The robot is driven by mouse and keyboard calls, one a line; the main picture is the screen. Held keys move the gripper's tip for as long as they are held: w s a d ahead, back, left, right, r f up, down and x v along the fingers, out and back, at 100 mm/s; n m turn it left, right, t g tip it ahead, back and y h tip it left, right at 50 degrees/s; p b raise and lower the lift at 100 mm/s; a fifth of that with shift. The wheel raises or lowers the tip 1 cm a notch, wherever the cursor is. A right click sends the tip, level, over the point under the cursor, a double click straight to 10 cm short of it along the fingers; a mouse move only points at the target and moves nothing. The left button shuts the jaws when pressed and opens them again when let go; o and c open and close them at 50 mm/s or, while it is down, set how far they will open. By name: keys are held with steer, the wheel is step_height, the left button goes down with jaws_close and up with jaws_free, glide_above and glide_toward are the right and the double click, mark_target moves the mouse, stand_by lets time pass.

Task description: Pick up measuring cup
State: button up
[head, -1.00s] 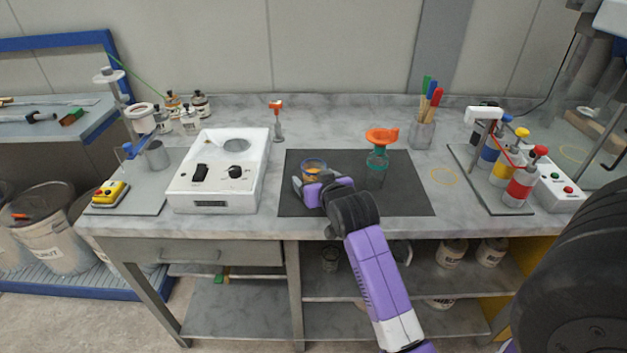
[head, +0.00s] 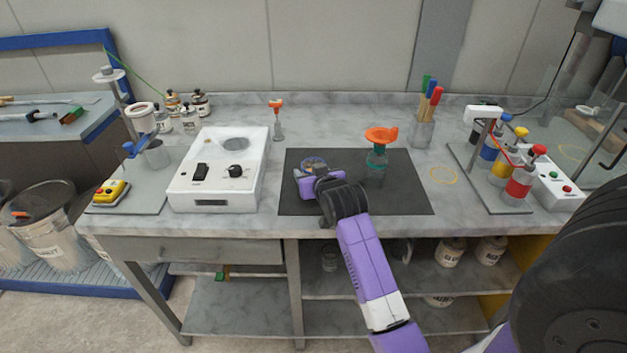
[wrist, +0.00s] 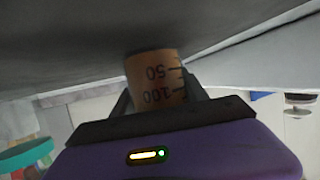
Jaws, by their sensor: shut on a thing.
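The measuring cup (wrist: 156,82) shows in the wrist view as an orange-tinted cup with dark 50 and 100 marks. My gripper (wrist: 160,98) is shut on it, with the dark fingers on either side of the cup. In the head view, my gripper (head: 312,176) is at the left part of the dark mat (head: 400,200). The cup (head: 313,162) is mostly hidden there behind my purple gripper; only its rim area shows. I cannot tell whether its base touches the mat.
A white hot-plate-like box (head: 220,175) is close on the left.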

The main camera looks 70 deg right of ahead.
steer(key=shift+r, duration=0.15)
step_height(320, 180, up, 20)
steer(key=shift+p, duration=0.4)
steer(key=shift+a, duration=0.1)
stand_by(0.6)
